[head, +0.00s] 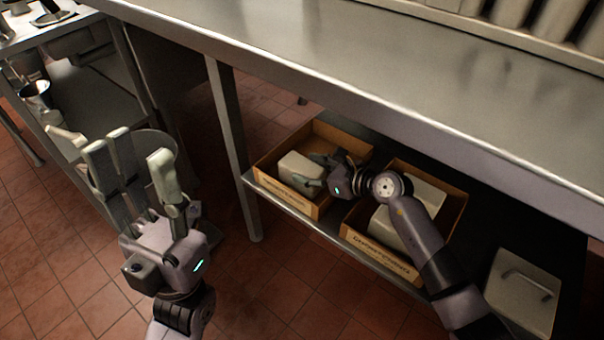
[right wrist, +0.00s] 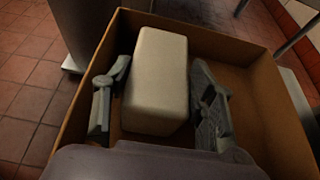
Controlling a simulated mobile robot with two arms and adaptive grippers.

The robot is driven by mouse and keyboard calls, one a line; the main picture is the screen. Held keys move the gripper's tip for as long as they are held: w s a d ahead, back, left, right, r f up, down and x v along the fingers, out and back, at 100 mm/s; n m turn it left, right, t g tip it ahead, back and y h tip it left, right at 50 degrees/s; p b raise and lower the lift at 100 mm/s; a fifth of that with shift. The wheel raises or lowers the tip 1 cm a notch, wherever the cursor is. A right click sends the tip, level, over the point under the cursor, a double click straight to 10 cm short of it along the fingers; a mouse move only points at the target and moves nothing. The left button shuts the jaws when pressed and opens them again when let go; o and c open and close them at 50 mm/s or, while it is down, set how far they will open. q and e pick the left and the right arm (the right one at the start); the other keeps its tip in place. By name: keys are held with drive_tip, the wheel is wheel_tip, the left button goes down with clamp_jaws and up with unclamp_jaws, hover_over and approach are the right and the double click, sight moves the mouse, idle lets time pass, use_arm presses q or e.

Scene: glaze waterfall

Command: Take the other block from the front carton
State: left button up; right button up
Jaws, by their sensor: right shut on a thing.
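Two open cardboard cartons stand side by side on the steel undershelf, the left carton (head: 282,195) and the right carton (head: 380,256). My right gripper (head: 313,171) reaches into the left carton and is shut on a pale, rounded block (head: 296,166). In the right wrist view the block (right wrist: 158,75) lies between the two fingers, inside the carton (right wrist: 272,110), with bare carton floor to its right. Pale block surface (head: 388,227) shows in the right carton, partly hidden by my right arm. My left gripper (head: 135,160) is open and empty, left of the table.
A steel worktop (head: 350,75) overhangs the cartons. A table leg (head: 234,150) stands just left of the left carton. A pale lidded container with a handle (head: 524,292) is at the right. A second steel table (head: 90,100) stands at the left.

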drive_tip(key=c, duration=0.8)
drive_tip(key=shift+r, duration=0.1)
